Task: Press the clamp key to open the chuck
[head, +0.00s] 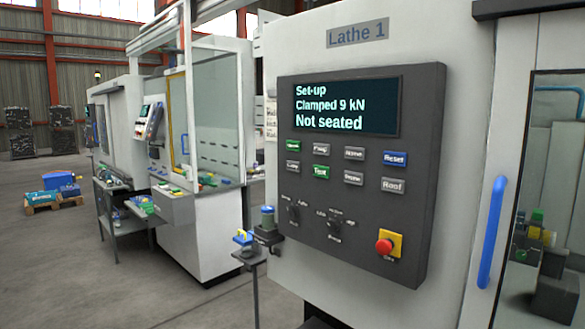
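The dark control panel (360,230) is on the front of the white machine marked "Lathe 1". Its screen (346,106) reads "Set-up", "Clamped 9 kN" and "Not seated". Below are two rows of keys. The top row has a green key (293,146), two grey keys and a blue key (395,159) that seems to read "Reset". The lower row has a grey key (293,167), a green key (321,172) and two more grey ones. Most labels are too small to read, so I cannot tell which is the clamp key. The chuck cannot be made out clearly. Neither gripper is in view.
A red emergency stop (384,247) on a yellow plate sits low on the panel, near rotary switches (333,225). A blue door handle (491,232) and window are at the right. A small stand (250,257) is left of the lathe. Open floor (60,270) lies further left.

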